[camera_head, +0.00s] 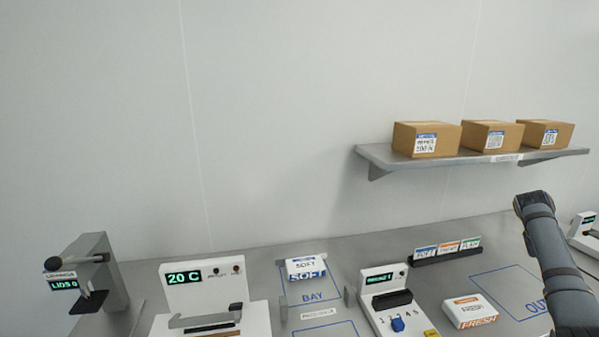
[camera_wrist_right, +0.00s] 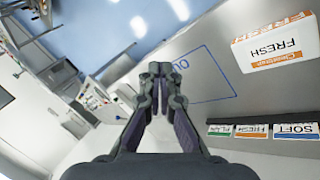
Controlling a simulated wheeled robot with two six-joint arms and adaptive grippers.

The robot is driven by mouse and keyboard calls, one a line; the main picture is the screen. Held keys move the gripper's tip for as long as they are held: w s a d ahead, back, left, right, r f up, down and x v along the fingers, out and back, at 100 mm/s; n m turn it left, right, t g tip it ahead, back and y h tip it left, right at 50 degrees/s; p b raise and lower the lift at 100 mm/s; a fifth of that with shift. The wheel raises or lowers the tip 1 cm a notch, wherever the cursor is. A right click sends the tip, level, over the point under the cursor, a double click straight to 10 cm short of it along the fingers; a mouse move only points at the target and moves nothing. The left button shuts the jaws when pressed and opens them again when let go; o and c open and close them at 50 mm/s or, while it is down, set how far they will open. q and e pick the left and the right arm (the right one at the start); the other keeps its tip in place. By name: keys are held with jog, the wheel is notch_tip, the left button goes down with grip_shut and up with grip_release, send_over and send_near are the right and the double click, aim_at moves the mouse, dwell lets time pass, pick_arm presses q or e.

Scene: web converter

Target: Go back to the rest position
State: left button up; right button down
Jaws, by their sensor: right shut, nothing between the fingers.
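My right gripper (camera_wrist_right: 160,72) shows in the right wrist view, its fingertips together and nothing between them. It is in the air above the grey bench, near the blue OUT outline (camera_wrist_right: 205,85). In the head view my right arm (camera_head: 548,250) reaches up at the right edge, and its fingers cannot be made out. The white and orange FRESH pack (camera_head: 470,311) lies on the bench left of that arm; it also shows at the upper right of the right wrist view (camera_wrist_right: 278,42), apart from the fingers. My left arm and gripper are not in view.
A SOFT pack (camera_head: 306,268) sits in the BAY outline. A 20 C machine (camera_head: 210,290), a LIDS press (camera_head: 100,270) and a numbered selector unit (camera_head: 392,300) stand on the bench. A card rack (camera_head: 446,253) stands behind. A wall shelf (camera_head: 470,163) holds three cartons.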

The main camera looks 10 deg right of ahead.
notch_tip(320, 180, up, 2)
jog(key=s+d, duration=0.3)
jog(key=s+d+f+n+t+h, duration=0.1)
jog(key=s+d+f+n+h, duration=0.2)
jog(key=f, duration=0.7)
jog(key=s+d+f+n+h, duration=0.2)
jog(key=s+d+f, duration=0.3)
jog(key=f, duration=0.6)
jog(key=s+d+f+n+t+y, duration=0.15)
jog(key=s+f+n+t, duration=0.4)
jog(key=s+f, duration=0.8)
jog(key=s+a+f+g+y, duration=0.15)
jog(key=s+a+f, duration=0.25)
jog(key=a+f, duration=0.75)
jog(key=s+a+f+g+y, duration=0.15)
jog(key=s+a+f, duration=0.25)
jog(key=a+f, duration=0.75)
jog(key=a+f+y+b, duration=0.1)
jog(key=a+f+y, duration=0.1)
jog(key=a, duration=0.9)
jog(key=s+a+f+m+y+b, duration=0.1)
jog(key=a+f, duration=0.4)
jog(key=a, duration=0.6)
jog(key=s+a+f+y+b, duration=0.1)
jog(key=a+f, duration=0.3)
jog(key=a, duration=0.8)
jog(key=shift+s+y, duration=0.25)
jog(key=shift+y, duration=0.6)
